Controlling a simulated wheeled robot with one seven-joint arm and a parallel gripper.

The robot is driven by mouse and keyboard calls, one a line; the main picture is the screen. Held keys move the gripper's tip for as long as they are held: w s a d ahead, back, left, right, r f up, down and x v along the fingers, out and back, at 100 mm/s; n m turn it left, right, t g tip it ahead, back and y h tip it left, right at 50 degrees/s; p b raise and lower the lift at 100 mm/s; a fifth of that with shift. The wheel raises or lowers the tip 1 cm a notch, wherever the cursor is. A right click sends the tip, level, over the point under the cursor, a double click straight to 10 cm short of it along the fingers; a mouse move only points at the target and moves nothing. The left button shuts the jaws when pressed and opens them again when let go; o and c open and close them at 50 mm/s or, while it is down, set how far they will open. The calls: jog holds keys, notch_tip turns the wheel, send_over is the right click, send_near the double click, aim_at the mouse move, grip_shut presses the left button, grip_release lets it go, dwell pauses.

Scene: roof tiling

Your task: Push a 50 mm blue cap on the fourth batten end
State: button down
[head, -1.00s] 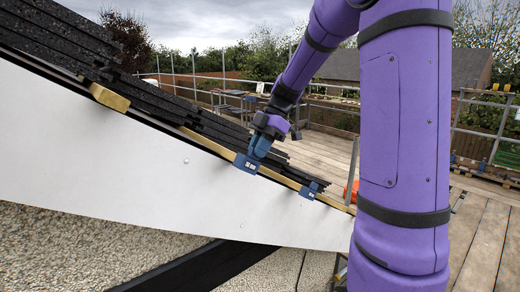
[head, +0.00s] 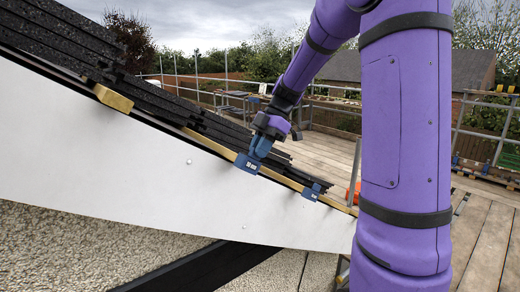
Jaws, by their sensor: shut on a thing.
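A blue cap (head: 247,164) sits at the roof's sloping edge, right under my gripper (head: 259,148). My gripper's blue fingers point down and left and are shut on this cap; the fingertips and the cap's far side are hard to tell apart at this size. A second blue cap (head: 312,191) sits lower down the slope on the same edge. A bare yellow batten end (head: 113,98) sticks out higher up the slope. A yellow strip of timber (head: 208,142) runs along the edge between them.
Dark roof tiles (head: 165,105) lie in courses behind the edge. A white board (head: 150,170) runs below it, above a pebbled wall (head: 80,240). Scaffold rails stand behind the boarded deck (head: 325,150). An orange thing (head: 353,192) is partly hidden by my arm.

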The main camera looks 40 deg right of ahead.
jog(key=shift+w, duration=0.15)
dwell(0.4)
jog(key=c, duration=1.1)
grip_release()
jog(key=shift+v, duration=3)
jog(key=shift+a, duration=0.1)
